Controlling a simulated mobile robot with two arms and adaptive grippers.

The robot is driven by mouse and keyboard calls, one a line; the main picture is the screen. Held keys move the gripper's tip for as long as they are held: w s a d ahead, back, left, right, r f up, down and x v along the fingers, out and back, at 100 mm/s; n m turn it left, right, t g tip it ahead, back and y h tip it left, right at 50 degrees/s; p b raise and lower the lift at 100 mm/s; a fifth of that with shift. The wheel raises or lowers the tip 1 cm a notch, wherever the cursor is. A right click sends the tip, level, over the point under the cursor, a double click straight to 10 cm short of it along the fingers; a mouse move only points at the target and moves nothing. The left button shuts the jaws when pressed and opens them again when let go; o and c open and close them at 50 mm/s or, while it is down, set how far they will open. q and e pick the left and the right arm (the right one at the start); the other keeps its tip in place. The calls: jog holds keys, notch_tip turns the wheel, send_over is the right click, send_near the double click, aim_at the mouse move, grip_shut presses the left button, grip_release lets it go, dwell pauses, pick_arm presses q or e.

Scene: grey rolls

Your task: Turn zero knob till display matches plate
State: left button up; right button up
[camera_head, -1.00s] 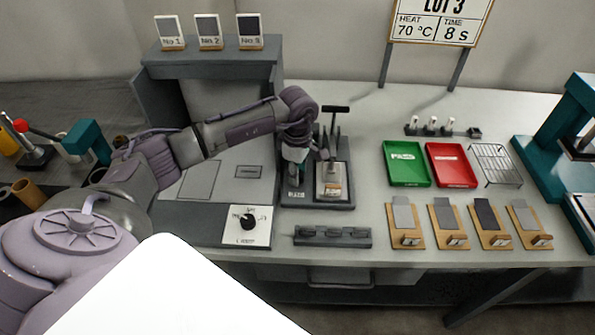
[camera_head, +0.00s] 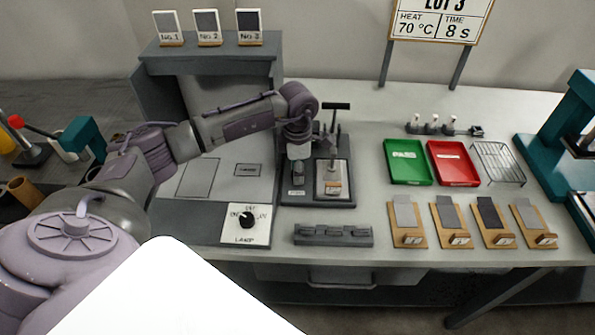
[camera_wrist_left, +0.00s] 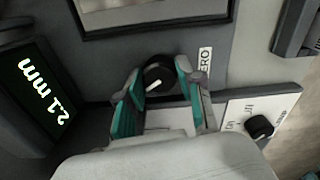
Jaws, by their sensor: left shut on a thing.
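The round black zero knob (camera_wrist_left: 158,79) with a white pointer line sits beside a white ZERO label (camera_wrist_left: 205,62) in the left wrist view. My left gripper (camera_wrist_left: 152,92) has its teal fingers on either side of this knob and is shut on it. In the head view my left gripper (camera_head: 298,175) points down at the left part of the dark gauge stand (camera_head: 341,160). I cannot make out a thickness marking on a plate. My right gripper is out of view.
A white panel with a black LAMP knob (camera_head: 246,221) lies left of the stand. A dark slotted block (camera_head: 333,235) lies in front. Green (camera_head: 407,162) and red trays (camera_head: 452,164) and several wooden boards with plates stand to the right.

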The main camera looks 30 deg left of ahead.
pick_arm(q)
jog(key=n, duration=0.5)
jog(key=shift+a+r+n+b, duration=0.1)
jog(key=shift+n+b, duration=0.2)
dwell(0.4)
jog(key=o, duration=1.2)
jog(key=shift+c, duration=0.2)
jog(key=shift+r, duration=0.1)
notch_tip(320, 180, up, 12)
jog(key=shift+f, duration=0.2)
